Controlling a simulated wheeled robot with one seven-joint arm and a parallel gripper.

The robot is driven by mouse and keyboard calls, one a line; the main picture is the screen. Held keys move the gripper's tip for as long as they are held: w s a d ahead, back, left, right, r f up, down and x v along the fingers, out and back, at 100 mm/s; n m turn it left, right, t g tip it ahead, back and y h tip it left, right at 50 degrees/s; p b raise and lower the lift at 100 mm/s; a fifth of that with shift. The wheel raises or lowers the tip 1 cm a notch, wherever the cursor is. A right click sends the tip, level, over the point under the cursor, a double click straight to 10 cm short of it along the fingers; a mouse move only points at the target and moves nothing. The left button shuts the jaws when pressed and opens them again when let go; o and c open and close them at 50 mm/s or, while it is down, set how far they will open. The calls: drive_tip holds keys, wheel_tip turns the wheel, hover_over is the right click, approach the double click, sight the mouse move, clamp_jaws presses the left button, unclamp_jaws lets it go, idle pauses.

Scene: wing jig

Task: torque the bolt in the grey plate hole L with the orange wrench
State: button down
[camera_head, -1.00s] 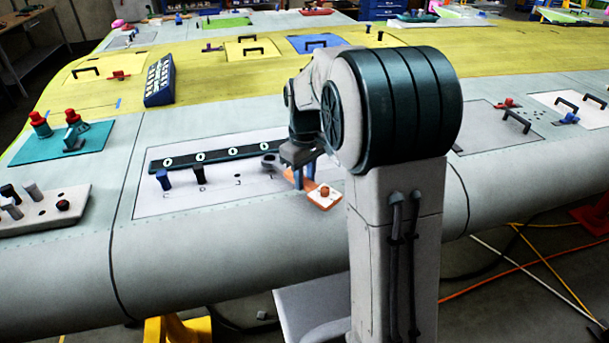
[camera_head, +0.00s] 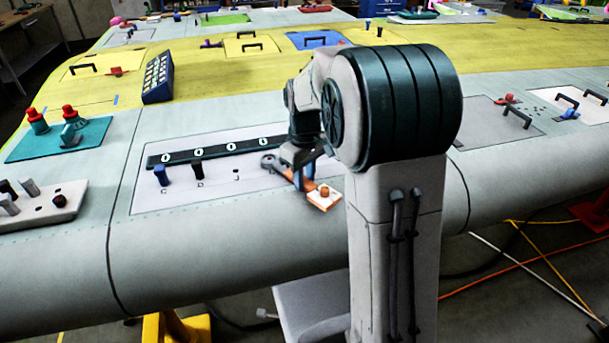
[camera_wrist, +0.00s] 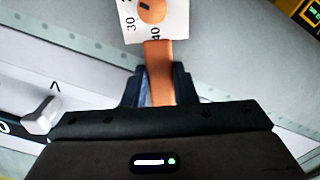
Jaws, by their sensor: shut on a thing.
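The orange wrench (camera_head: 283,171) lies slanted over the right part of the light grey plate (camera_head: 220,193). Its ring end is at upper left, near the row of labelled holes. A white scale card with an orange knob (camera_head: 324,195) is at its other end. My gripper (camera_head: 303,178) is shut on the wrench handle; the wrist view (camera_wrist: 160,88) shows the handle between the fingers and the scale marked 30 and 40. Hole L and any bolt in it are hidden or too small to tell in the head view. I cannot tell whether the ring sits around a bolt.
A blue bolt (camera_head: 161,175) and a black bolt (camera_head: 198,171) stand left on the plate, with hole J (camera_head: 236,174) beside them. A dark strip with round white marks (camera_head: 190,152) runs behind. A grey peg (camera_wrist: 42,115) shows in the wrist view.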

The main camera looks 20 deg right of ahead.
sight(262, 200)
drive_tip(key=shift+s+a+f+m, duration=0.1)
drive_tip(key=shift+s+a+m, duration=0.2)
drive_tip(key=shift+a+m, duration=0.35)
drive_tip(key=shift+s+a+m, duration=0.25)
drive_tip(key=shift+a+m, duration=0.3)
drive_tip(key=shift+a, duration=0.1)
drive_tip(key=shift+a, duration=0.1)
drive_tip(key=shift+s+a+f+m, duration=0.1)
drive_tip(key=shift+s+a+m, duration=0.05)
drive_tip(key=shift+a+m, duration=0.5)
drive_tip(key=shift+s+a+m, duration=0.1)
drive_tip(key=shift+a+m, duration=0.45)
drive_tip(key=shift+a, duration=0.05)
drive_tip(key=shift+a+m, duration=1.2)
drive_tip(key=shift+a, duration=0.2)
drive_tip(key=shift+w+a+m, duration=0.2)
drive_tip(key=shift+a+m, duration=0.4)
drive_tip(key=shift+a, duration=0.05)
drive_tip(key=shift+w+a+m, duration=0.15)
drive_tip(key=shift+a+m, duration=0.45)
drive_tip(key=shift+a, duration=0.05)
